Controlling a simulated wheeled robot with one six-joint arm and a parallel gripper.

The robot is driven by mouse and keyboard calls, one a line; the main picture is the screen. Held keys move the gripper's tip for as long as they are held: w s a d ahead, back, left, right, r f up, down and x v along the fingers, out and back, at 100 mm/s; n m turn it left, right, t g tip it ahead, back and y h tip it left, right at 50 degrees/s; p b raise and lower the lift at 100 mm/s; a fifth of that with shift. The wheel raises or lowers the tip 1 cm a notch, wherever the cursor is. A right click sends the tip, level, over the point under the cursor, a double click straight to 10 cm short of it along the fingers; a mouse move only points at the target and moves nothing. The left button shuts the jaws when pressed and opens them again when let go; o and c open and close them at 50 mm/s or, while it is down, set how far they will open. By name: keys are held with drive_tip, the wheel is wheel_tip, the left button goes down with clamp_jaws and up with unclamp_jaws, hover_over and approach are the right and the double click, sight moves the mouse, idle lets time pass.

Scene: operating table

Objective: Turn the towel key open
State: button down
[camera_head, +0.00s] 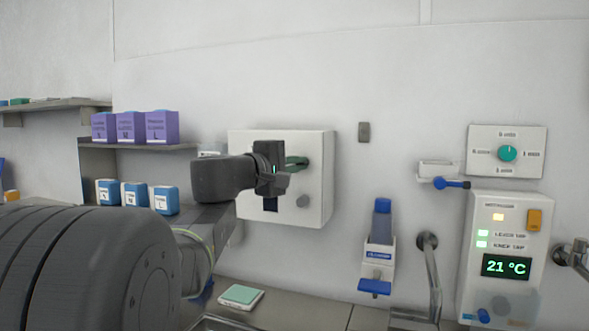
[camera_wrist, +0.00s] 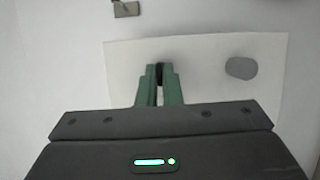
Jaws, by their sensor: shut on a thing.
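The white towel dispenser (camera_head: 316,190) is a box fixed to the wall; its front panel also shows in the wrist view (camera_wrist: 205,52). My gripper (camera_head: 296,163) reaches its upper front, and the green fingers show in the wrist view (camera_wrist: 159,88). They are shut on a small dark key (camera_wrist: 159,70) at the panel. The key is mostly hidden between the fingers, so I cannot tell how far it is turned.
Purple boxes (camera_head: 131,127) stand on a shelf at left, with blue-and-white packs (camera_head: 136,194) below. A blue-topped bottle dispenser (camera_head: 380,235), a metal tap (camera_head: 430,265) and a control panel (camera_head: 505,255) lie to the right.

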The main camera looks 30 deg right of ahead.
drive_tip(key=c, duration=1.6)
unclamp_jaws()
drive_tip(key=b+v, duration=0.1)
drive_tip(key=v, duration=1.3)
drive_tip(key=shift+w, duration=0.15)
drive_tip(key=p+x, duration=0.1)
drive_tip(key=x, duration=1.3)
